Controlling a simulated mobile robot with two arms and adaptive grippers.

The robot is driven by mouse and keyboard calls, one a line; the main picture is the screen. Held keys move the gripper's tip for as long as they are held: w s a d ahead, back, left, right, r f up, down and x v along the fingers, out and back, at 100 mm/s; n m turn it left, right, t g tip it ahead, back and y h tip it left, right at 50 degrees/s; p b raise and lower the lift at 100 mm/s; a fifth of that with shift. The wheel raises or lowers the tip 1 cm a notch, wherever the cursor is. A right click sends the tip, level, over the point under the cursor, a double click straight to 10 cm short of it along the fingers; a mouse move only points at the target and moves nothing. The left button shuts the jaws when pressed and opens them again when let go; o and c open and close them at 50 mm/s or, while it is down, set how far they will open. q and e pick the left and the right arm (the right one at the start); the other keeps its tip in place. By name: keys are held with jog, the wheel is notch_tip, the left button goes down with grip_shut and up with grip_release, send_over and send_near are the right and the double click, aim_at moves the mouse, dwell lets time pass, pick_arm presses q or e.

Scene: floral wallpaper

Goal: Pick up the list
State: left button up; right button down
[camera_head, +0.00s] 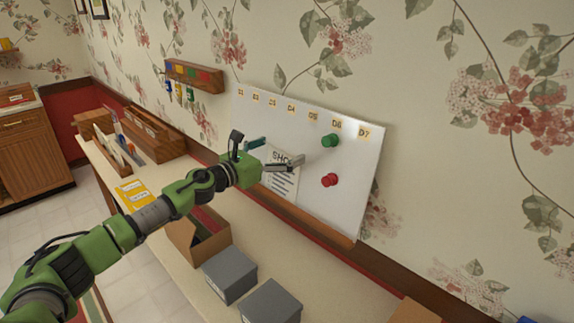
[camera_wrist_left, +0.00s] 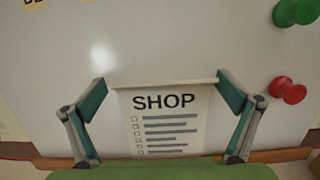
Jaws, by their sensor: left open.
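The list is a white sheet headed "SHOP" with checkbox lines (camera_wrist_left: 168,128). It hangs upright on the whiteboard, and part of it shows behind my gripper in the head view (camera_head: 285,184). My left gripper (camera_head: 277,154) is in front of the whiteboard (camera_head: 345,190) at the list's upper part. In the left wrist view my left gripper (camera_wrist_left: 162,92) is open, with one teal-padded finger on each side of the sheet near its top edge. I cannot tell whether either finger touches the paper. The sheet's bottom is hidden behind my gripper's green body in the wrist view. My right gripper is not in view.
A green magnet (camera_head: 331,140) and a red magnet (camera_head: 329,180) sit right of the list. A wooden key rack (camera_head: 195,75) hangs to the left. Below are grey boxes (camera_head: 230,273), an open cardboard box (camera_head: 205,238) and a wooden organizer (camera_head: 155,138) on the counter.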

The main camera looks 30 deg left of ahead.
pick_arm(q)
jog(key=shift+s+r, duration=0.1)
jog(key=shift+s, duration=0.05)
jog(key=shift+c, duration=0.4)
jog(key=shift+s+r, duration=0.3)
jog(key=shift+s, duration=0.15)
jog(key=c, duration=0.7)
jog(key=shift+s+r, duration=0.1)
jog(key=shift+s, duration=0.05)
jog(key=shift+w+f, duration=0.2)
jog(key=shift+w, duration=0.1)
jog(key=shift+c, duration=0.6)
jog(key=shift+r, duration=0.1)
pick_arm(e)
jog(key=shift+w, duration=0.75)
